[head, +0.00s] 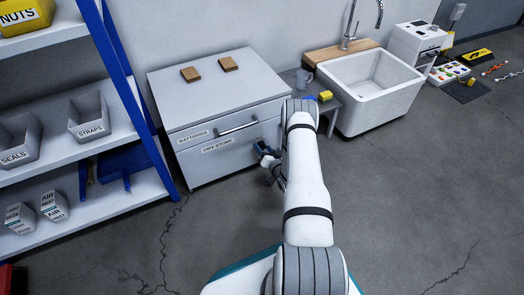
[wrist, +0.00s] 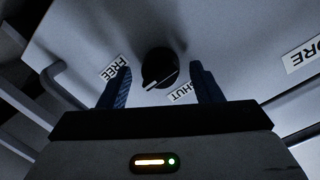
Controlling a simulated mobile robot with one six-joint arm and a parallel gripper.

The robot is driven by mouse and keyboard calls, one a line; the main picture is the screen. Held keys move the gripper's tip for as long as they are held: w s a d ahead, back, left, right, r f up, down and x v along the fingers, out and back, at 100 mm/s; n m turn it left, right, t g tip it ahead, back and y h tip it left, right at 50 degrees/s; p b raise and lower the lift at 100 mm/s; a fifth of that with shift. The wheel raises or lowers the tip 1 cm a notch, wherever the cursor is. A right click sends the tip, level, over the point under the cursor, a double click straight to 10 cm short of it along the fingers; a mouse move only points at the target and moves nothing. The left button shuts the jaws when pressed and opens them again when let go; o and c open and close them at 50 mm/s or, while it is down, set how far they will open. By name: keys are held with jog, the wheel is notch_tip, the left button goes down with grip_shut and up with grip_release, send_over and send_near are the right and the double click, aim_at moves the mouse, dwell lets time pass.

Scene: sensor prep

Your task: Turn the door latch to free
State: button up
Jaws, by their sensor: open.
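The door latch is a round black knob (wrist: 158,63) with a white pointer mark on its lower edge, on the pale cabinet door (wrist: 235,50). A FREE label (wrist: 114,68) is at its left and a SHUT label (wrist: 181,94) at its lower right, partly covered by a finger. I cannot tell for sure which label the mark favours. My gripper (wrist: 161,70) is open, its blue fingers on either side of the knob with gaps. In the head view my gripper (head: 266,151) is at the door front below the DRY STORE label (head: 218,145); the knob is hidden there.
The cabinet (head: 205,98) has a drawer bar handle (head: 237,128) above the door. A blue-framed shelf (head: 130,95) stands to the left. Floor in front is clear.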

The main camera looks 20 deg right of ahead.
jog(key=shift+s+r+p, duration=0.15)
jog(key=shift+s+p, duration=0.15)
jog(key=shift+s, duration=0.1)
jog(key=s+p, duration=0.2)
jog(key=s, duration=0.5)
jog(key=shift+d+r+p, duration=0.15)
jog(key=shift+r+p, duration=0.1)
jog(key=shift+p, duration=0.15)
